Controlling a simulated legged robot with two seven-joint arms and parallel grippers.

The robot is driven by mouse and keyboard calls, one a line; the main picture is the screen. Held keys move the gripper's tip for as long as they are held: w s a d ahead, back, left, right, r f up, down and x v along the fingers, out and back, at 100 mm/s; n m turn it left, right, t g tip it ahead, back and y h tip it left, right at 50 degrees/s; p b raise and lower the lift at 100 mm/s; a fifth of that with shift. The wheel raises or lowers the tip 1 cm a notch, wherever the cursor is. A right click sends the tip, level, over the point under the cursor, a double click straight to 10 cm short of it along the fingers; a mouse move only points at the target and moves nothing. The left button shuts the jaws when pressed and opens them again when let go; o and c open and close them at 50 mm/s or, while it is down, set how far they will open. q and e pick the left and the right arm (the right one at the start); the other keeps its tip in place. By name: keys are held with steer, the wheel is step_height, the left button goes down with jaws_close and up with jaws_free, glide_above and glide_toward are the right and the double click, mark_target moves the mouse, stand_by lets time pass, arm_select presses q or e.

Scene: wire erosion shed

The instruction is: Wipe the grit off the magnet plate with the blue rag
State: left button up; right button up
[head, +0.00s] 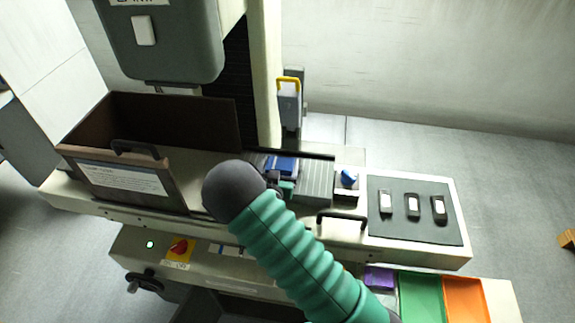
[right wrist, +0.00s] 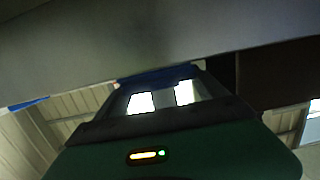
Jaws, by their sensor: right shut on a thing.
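The magnet plate (head: 317,182) appears to be the grey ribbed block on the machine's bench, in the middle of the head view. The blue rag (head: 284,164) shows at its left end. My right gripper (head: 277,180) is there too, largely hidden behind my green-sleeved arm and its dark rounded joint. In the right wrist view, a strip of the blue rag (right wrist: 160,74) shows at the far end of the gripper, close to a broad grey surface. The gripper is shut on the rag. Whether the rag touches the plate is unclear. Grit cannot be made out. My left gripper is out of view.
An open-topped box (head: 125,180) with handle and label stands left. A blue knob (head: 349,178) sits right of the plate. A dark mat (head: 412,231) holds three small dark items. A bar handle (head: 342,217) is in front. Green (head: 420,295) and orange (head: 465,298) trays lie lower right.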

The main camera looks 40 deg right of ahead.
steer(key=shift+w+a, duration=0.8)
steer(key=shift+w, duration=0.3)
steer(key=shift+w+a+r, duration=0.1)
steer(key=shift+w+a, duration=1.05)
steer(key=shift+w, duration=0.2)
steer(key=shift+r, duration=0.15)
step_height(320, 180, up, 6)
steer(key=p, duration=0.4)
step_height(320, 180, up, 3)
steer(key=shift+s+f+p, duration=0.1)
steer(key=shift+p, duration=1.1)
